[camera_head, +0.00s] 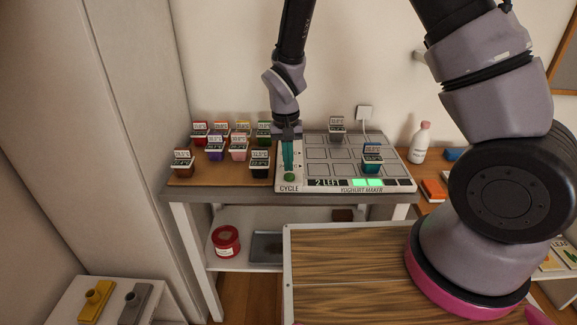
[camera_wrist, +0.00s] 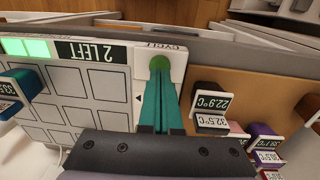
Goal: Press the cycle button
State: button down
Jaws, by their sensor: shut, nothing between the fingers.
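The cycle button is a green round button (camera_head: 290,177) at the front left corner of the white yoghurt maker panel (camera_head: 330,187), above the word CYCLE. In the wrist view the green button (camera_wrist: 160,63) shows right at the fingertips. My gripper (camera_head: 288,170) points down with its teal fingers shut and empty. Its fingertips (camera_wrist: 160,75) are at the button; I cannot tell whether they touch or press it. The panel display reads 2 LEFT (camera_wrist: 92,52), with green lit blocks (camera_wrist: 25,47) beside it.
A teal pot (camera_head: 372,158) and a grey pot (camera_head: 337,128) stand on the maker's grid. Several labelled pots, among them a dark one (camera_head: 260,164), stand on the wooden board left of my gripper. A white bottle (camera_head: 420,142) stands right of the maker.

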aim_at(289, 175)
jog(key=shift+f, duration=0.7)
jog(key=shift+f, duration=0.6)
jog(key=shift+s+d+f, duration=0.1)
jog(key=shift+s+f, duration=0.05)
jog(key=shift+f, duration=0.3)
jog(key=shift+r, duration=0.25)
notch_tip(289, 175, up, 14)
jog(key=shift+a, duration=0.45)
